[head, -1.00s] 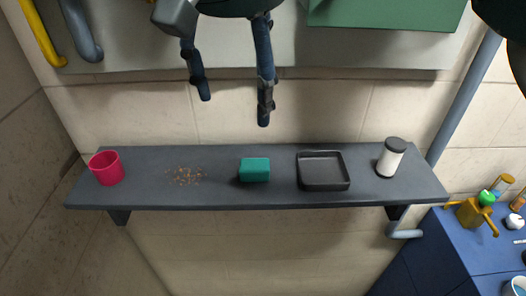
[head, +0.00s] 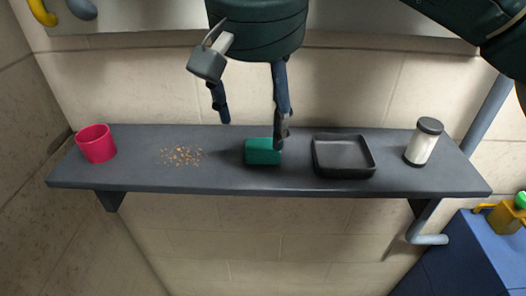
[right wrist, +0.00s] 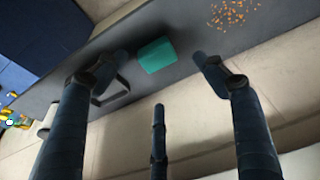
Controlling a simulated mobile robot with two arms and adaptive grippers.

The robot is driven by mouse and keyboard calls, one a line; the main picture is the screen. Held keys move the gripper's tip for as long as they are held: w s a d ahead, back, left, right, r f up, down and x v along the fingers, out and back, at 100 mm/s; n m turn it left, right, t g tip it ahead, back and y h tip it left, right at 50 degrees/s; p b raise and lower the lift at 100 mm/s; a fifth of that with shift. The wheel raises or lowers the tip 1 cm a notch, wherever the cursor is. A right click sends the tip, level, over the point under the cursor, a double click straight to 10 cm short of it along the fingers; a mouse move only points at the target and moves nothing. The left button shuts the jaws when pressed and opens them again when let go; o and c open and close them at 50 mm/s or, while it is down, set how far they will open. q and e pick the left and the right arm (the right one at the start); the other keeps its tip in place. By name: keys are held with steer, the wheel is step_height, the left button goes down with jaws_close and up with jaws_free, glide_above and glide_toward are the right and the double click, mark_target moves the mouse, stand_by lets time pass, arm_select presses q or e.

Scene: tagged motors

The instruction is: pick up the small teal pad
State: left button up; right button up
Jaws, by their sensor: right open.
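The small teal pad (head: 262,152) lies on the dark wall shelf (head: 220,182), between the crumbs and the black tray. It also shows in the right wrist view (right wrist: 157,55), between the spread fingers and beyond their tips. My right gripper (head: 252,130) comes down from above in the head view. Its fingers are open and empty. One finger overlaps the pad's right edge in the head view; I cannot tell whether it touches. In the right wrist view the open right gripper (right wrist: 160,65) shows its fingers on both sides of the pad. My left gripper is not in view.
A black tray (head: 343,172) stands just right of the pad, and a white shaker with a dark lid (head: 423,142) further right. Crumbs (head: 181,156) and a pink cup (head: 96,144) are to the left. A blue cabinet (head: 470,255) stands below right.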

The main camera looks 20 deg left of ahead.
mark_target(263, 143)
steer(key=shift+x, duration=0.9)
steer(key=p+x, duration=0.1)
steer(key=x, duration=0.1)
steer(key=p+x, duration=0.1)
steer(key=x, duration=0.2)
steer(key=shift+d, duration=0.2)
steer(key=shift+w+f, duration=0.15)
steer(key=shift+f, duration=0.05)
steer(key=c, duration=1.3)
